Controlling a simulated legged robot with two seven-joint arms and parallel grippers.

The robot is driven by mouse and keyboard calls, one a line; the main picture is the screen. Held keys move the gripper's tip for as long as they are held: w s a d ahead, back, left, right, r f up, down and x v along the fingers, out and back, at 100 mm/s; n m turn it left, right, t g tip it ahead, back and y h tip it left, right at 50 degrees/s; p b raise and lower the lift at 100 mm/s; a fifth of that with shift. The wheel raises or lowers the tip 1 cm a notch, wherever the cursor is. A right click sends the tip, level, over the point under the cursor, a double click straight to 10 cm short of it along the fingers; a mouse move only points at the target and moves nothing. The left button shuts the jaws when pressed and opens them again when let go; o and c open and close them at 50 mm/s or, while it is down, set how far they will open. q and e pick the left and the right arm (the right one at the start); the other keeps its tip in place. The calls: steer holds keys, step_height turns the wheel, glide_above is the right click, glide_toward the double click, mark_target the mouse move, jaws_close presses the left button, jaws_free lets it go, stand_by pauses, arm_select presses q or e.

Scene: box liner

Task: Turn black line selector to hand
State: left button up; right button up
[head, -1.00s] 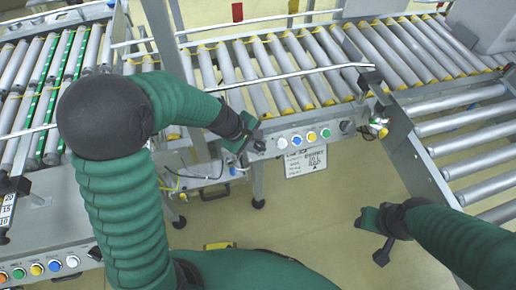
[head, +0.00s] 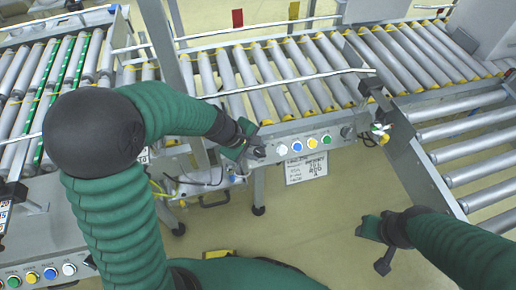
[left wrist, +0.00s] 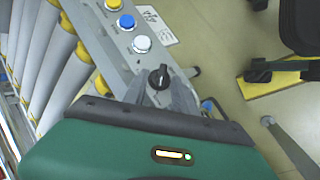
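The black line selector (left wrist: 158,76) is a small round knob with a light pointer mark on the grey button panel, in the left wrist view. It sits beyond the white button, between my left gripper's grey fingertips (left wrist: 157,90). The fingers look spread on either side of it; I cannot tell whether they touch it. In the head view my left gripper (head: 255,152) is at the left end of the panel (head: 272,156) and hides the selector. My right gripper (head: 377,244) is open and empty, over bare floor.
White (head: 296,147), blue (head: 311,143), yellow and green buttons line the panel to the right of my left gripper. A black knob (head: 347,131) is at its right end. A printed sign (head: 306,167) hangs below. Roller conveyors (head: 265,75) lie behind and right (head: 465,130).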

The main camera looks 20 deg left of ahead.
arm_select(q)
steer(key=p+v, duration=0.4)
steer(key=v, duration=0.7)
steer(key=shift+r, duration=0.2)
steer(key=s+f+m+g+y, duration=0.2)
steer(key=s+f+m+y, duration=0.3)
steer(key=s+m, duration=0.7)
step_height(320, 180, up, 23)
steer(key=w+m+h+p, duration=0.1)
steer(key=w+p, duration=0.1)
steer(key=p, duration=2.2)
steer(key=shift+m, duration=0.4)
steer(key=shift+a+f, duration=0.1)
